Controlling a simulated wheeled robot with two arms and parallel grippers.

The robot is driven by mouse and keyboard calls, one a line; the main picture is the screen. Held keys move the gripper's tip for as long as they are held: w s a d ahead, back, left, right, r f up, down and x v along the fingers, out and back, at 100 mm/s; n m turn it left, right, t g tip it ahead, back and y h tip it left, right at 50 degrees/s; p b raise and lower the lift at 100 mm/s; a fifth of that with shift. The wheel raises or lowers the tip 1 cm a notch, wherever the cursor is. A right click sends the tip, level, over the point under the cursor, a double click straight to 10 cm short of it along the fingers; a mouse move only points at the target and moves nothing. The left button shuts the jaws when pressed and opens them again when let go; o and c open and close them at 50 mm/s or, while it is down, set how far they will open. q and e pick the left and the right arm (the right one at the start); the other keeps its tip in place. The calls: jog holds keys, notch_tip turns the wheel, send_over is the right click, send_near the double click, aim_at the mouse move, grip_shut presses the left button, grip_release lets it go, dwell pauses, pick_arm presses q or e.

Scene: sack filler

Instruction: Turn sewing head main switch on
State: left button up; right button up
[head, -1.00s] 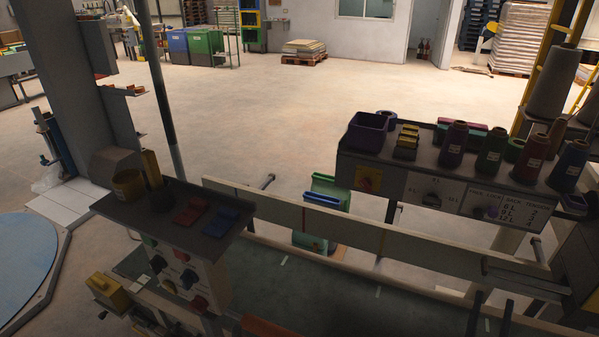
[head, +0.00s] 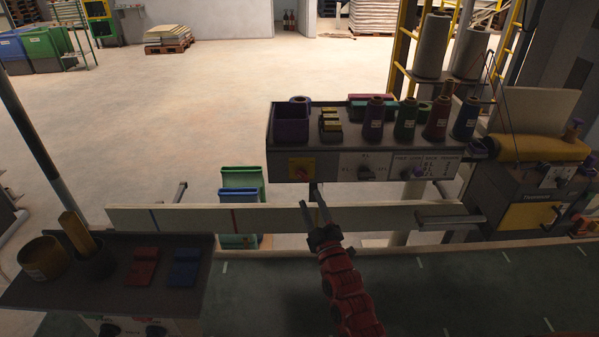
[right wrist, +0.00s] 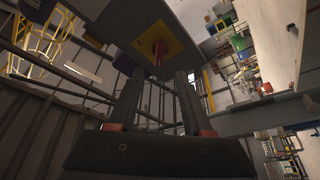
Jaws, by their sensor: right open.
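A red rotary switch (head: 302,172) on a yellow plate sits at the left end of the front face of the grey control box. It also shows in the right wrist view as a red knob (right wrist: 159,48) on its yellow plate. My right gripper (head: 313,198) is open and empty just below the switch. In the right wrist view its two fingers (right wrist: 159,74) point toward the knob, with the knob ahead between the tips. I see no contact, and the gap is hard to judge. The knob's exact setting is too small to tell. My left gripper is not in view.
A pale rail (head: 180,218) runs behind the gripper.

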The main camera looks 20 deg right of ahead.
aim_at(302, 178)
jog(key=p+x, duration=0.1)
jog(key=x, duration=0.7)
jog(key=shift+w+a, duration=0.1)
jog(key=shift+w, duration=0.15)
jog(key=shift+w+r, duration=0.1)
jog(key=shift+w, duration=0.3)
grip_shut()
